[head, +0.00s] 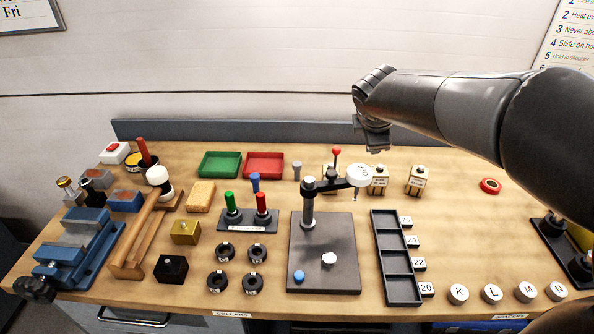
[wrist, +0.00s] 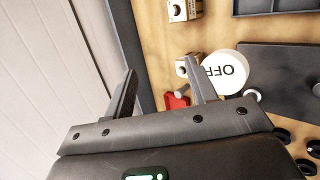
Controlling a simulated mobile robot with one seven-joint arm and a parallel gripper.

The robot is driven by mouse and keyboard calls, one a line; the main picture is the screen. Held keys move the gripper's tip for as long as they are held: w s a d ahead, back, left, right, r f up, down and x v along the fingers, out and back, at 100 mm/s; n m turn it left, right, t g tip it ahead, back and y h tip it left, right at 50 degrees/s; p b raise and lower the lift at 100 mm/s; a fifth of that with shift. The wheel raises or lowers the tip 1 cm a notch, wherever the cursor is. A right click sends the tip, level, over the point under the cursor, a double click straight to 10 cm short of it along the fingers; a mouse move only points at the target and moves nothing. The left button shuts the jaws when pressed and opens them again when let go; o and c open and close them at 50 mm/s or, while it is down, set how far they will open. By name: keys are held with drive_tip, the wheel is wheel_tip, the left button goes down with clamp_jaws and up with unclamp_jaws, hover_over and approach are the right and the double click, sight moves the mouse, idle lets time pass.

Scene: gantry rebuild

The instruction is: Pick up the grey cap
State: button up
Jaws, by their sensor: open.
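A small upright grey piece (head: 297,170), which looks like the grey cap, stands on the bench just right of the red tray, behind the gantry post. My gripper (head: 374,143) is at the back of the bench, raised above it, to the right of the grey piece and clear of it. In the wrist view my gripper (wrist: 164,82) has its two fingers spread apart, with nothing held between them. A grey stub beside a red part shows near the right finger there; I cannot tell whether it is the cap.
The gantry (head: 309,207) carries a white OFF disc (head: 360,175) close to my gripper. Labelled blocks (head: 417,181) stand behind the black slotted tray (head: 377,262). Red (head: 263,166) and green (head: 219,165) trays lie at the back. Bench space right of the blocks is mostly clear.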

drive_tip(key=w+a+r+n+t, duration=0.3)
drive_tip(key=w+a+n, duration=0.1)
drive_tip(key=a+n, duration=0.45)
drive_tip(key=w+a+r+n+t, duration=0.3)
drive_tip(key=a+r+n, duration=0.1)
drive_tip(key=a+n, duration=0.5)
approach(296, 167)
drive_tip(key=shift+m+y, duration=0.4)
drive_tip(key=shift+m, duration=0.05)
drive_tip(key=x, duration=0.4)
drive_tip(key=shift+d+f, duration=0.1)
drive_tip(key=shift+d, duration=0.25)
drive_tip(key=shift+x, duration=3.8)
drive_tip(key=shift+c, duration=0.5)
drive_tip(key=c, duration=1)
drive_tip(key=shift+o, duration=0.2)
